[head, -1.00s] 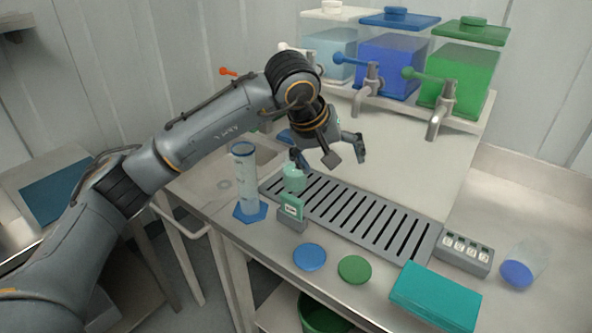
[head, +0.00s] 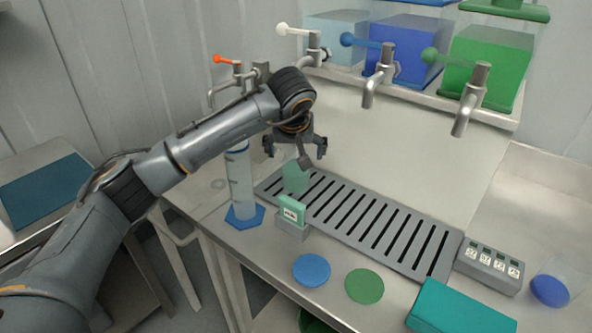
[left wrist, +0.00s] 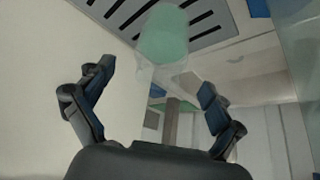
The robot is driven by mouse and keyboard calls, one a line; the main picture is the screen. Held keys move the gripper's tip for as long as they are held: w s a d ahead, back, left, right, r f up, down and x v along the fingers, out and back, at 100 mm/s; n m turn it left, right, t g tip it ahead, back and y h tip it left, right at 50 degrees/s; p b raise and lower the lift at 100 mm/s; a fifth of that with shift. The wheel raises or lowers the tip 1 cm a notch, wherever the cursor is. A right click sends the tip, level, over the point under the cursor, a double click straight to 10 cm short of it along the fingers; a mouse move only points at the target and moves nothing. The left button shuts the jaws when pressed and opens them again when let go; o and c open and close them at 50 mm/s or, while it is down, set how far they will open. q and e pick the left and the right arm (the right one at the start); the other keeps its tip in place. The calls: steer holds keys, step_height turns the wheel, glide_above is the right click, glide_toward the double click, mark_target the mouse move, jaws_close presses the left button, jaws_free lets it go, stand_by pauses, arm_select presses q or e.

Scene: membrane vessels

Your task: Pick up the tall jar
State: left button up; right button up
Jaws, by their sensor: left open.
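A clear vessel with pale green contents (head: 295,178), which I take to be the tall jar, stands at the left end of the slotted drain grate. In the left wrist view its green part (left wrist: 164,36) shows beyond the fingertips, with a faint clear part nearer me. My left gripper (head: 295,149) is open just above and behind the green part in the head view. In the left wrist view its two fingers (left wrist: 157,79) are spread wide with nothing clamped. Whether a finger touches the glass I cannot tell. My right gripper is not in view.
A measuring cylinder (head: 240,190) on a blue foot and a small label stand (head: 291,218) are close by. Blue (head: 311,270) and green (head: 364,286) discs lie in front. A button box (head: 489,268) and teal box (head: 460,310) are right. Taps (head: 384,75) overhang behind.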

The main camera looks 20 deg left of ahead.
arm_select(q)
steer(key=x, duration=0.4)
steer(key=shift+p, duration=0.35)
steer(key=shift+w+f, duration=0.25)
steer(key=shift+f, duration=0.1)
steer(key=c, duration=1.4)
steer(key=shift+c, duration=0.4)
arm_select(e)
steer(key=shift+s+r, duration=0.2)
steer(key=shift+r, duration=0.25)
